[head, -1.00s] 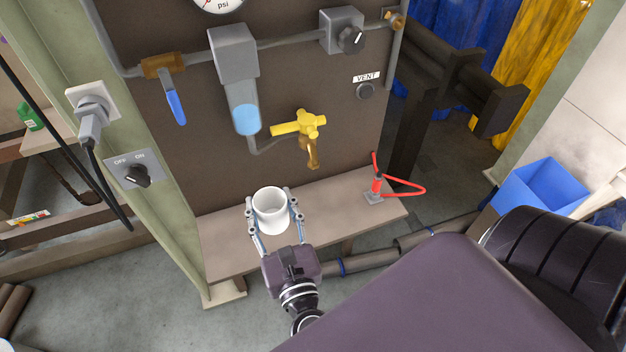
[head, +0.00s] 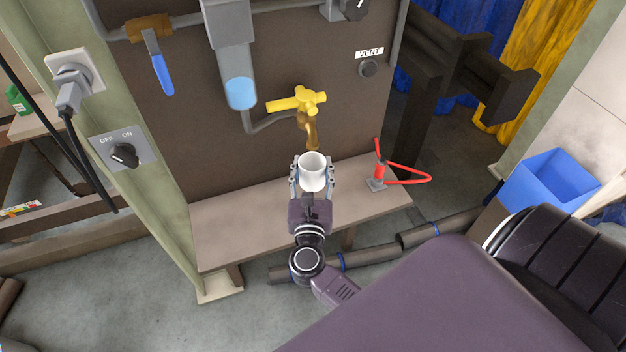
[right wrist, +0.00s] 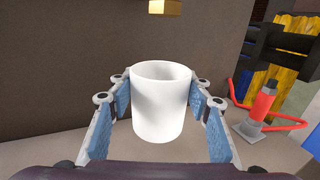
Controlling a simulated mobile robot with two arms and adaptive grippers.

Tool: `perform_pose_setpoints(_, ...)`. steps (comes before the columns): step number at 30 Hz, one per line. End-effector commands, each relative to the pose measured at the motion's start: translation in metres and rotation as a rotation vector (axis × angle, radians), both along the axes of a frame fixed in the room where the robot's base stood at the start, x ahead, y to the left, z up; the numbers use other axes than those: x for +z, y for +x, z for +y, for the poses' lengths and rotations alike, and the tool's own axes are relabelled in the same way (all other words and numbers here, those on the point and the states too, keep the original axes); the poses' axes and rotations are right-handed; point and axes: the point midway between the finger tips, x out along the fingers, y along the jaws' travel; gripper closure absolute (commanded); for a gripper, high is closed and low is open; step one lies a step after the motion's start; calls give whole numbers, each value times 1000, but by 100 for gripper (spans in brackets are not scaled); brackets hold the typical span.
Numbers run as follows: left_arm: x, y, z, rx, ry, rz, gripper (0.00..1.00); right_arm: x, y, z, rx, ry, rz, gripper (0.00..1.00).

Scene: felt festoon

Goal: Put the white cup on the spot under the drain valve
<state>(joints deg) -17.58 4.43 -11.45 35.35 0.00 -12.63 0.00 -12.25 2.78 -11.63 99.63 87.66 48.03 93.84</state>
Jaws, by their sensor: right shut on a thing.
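The white cup (head: 312,172) is upright between the fingers of my right gripper (head: 312,178), which is shut on it. In the right wrist view the cup (right wrist: 160,103) stands between the blue finger pads of the gripper (right wrist: 165,112). The brass drain valve (head: 308,130) with its yellow handle (head: 298,100) is on the brown panel, just above and behind the cup in the head view. In the right wrist view the spout end (right wrist: 165,7) shows at the top, above the cup. The spot under the valve is hidden or not discernible. My left gripper is not in view.
The shelf (head: 235,225) runs below the panel, with clear room left of the cup. A red device with a looped handle (head: 380,172) stands on the shelf to the right. A blue bin (head: 550,180) is at the far right.

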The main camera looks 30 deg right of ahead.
Motion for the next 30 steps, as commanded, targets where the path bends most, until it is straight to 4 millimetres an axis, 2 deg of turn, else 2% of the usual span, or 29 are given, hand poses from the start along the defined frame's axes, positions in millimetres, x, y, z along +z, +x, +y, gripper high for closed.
perform_pose_setpoints(6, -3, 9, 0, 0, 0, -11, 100, -24, 0, 0, 1, -3, 2, 78)
perform_pose_setpoints(12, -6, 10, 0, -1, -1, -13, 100, -48, 0, 0, 1, -2, -1, 78)
perform_pose_setpoints(24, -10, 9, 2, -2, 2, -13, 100, -54, 0, 0, 0, 0, -1, 78)
perform_pose_setpoints(25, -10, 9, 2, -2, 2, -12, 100, -53, 0, 0, 0, 1, -1, 54)
perform_pose_setpoints(30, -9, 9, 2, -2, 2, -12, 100, -52, 0, 0, 0, 1, -1, 37)
